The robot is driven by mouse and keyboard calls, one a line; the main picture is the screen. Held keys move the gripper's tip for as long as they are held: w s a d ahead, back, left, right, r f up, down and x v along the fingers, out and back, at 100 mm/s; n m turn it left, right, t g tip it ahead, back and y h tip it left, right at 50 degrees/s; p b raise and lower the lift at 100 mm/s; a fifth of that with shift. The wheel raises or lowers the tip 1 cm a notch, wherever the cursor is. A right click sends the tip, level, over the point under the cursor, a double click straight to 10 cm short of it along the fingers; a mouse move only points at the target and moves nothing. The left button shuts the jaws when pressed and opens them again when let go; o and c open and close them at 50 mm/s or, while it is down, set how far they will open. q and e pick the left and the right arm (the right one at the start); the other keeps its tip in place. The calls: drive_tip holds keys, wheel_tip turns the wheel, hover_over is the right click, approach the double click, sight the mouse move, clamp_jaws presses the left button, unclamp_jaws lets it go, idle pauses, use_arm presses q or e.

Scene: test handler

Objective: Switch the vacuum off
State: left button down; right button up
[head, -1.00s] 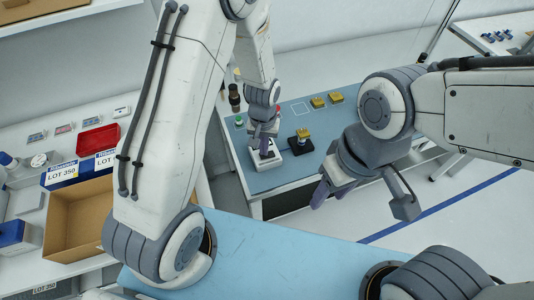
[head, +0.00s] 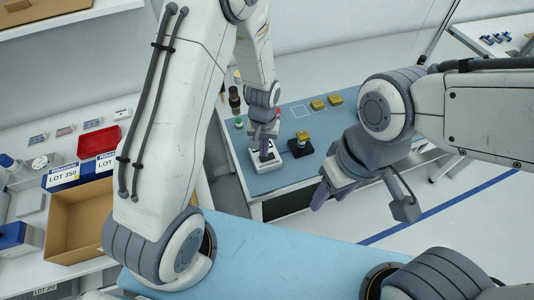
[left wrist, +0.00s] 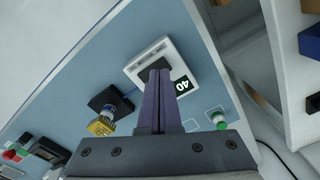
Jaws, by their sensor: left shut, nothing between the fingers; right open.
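A white unit (head: 268,163) with a dark panel and a display reading 40 stands on the blue bench; it also shows in the left wrist view (left wrist: 168,55). I take it for the vacuum unit. My left gripper (head: 264,154) is shut and empty, its purple fingers pointing down over this unit. In the left wrist view the fingertips (left wrist: 158,74) overlap the unit's face and hide part of it; I cannot tell whether they touch. My right gripper (head: 320,197) is open and empty, away to the right of the unit.
A black block with a gold part on top (head: 302,145) stands close beside the unit, joined by a blue cable. Gold blocks (head: 318,104) lie farther back. A cardboard box (head: 78,222) and red tray (head: 99,143) are left.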

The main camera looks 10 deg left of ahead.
use_arm(q)
wheel_tip(320, 180, up, 6)
drive_tip(key=p, duration=0.4)
drive_tip(key=shift+f, duration=0.25)
idle(0.3)
drive_tip(key=s+d+r+m+b, duration=0.4)
drive_tip(key=s+d+r, duration=0.3)
drive_tip(key=s+r, duration=0.2)
drive_tip(key=s+r+m+h+b, duration=0.1)
drive_tip(key=s+r+m, duration=0.3)
drive_tip(key=s, duration=0.7)
drive_tip(key=shift+s+d+r+b, duration=0.15)
drive_tip(key=shift+s+d+b, duration=0.25)
drive_tip(key=shift+b, duration=0.5)
